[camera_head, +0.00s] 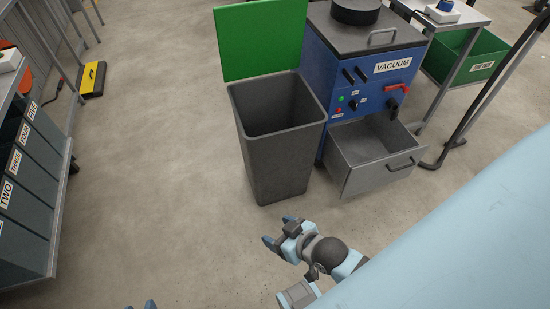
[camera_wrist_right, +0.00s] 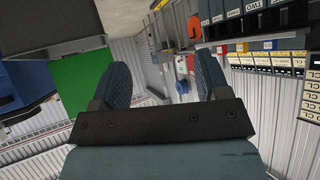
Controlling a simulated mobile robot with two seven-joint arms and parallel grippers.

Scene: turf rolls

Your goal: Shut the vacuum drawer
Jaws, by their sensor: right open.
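The blue vacuum machine (camera_head: 343,75) stands at the upper middle right of the head view, with a "VACUUM" label on its front. Its grey drawer (camera_head: 358,180) is pulled out at the bottom and looks empty inside. A dark handle (camera_head: 402,165) sits on the drawer's front. My right gripper (camera_head: 279,231) is below and left of the drawer, apart from it, pointing left. In the right wrist view its two blue fingers (camera_wrist_right: 162,85) are spread with nothing between them. Only the tips of my left gripper (camera_head: 140,306) show at the bottom edge.
A grey bin (camera_head: 280,155) with a raised green lid (camera_head: 260,40) stands just left of the drawer. A cart with a green crate (camera_head: 466,58) is at the right. Numbered bins (camera_head: 25,160) line the left. The floor between is clear.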

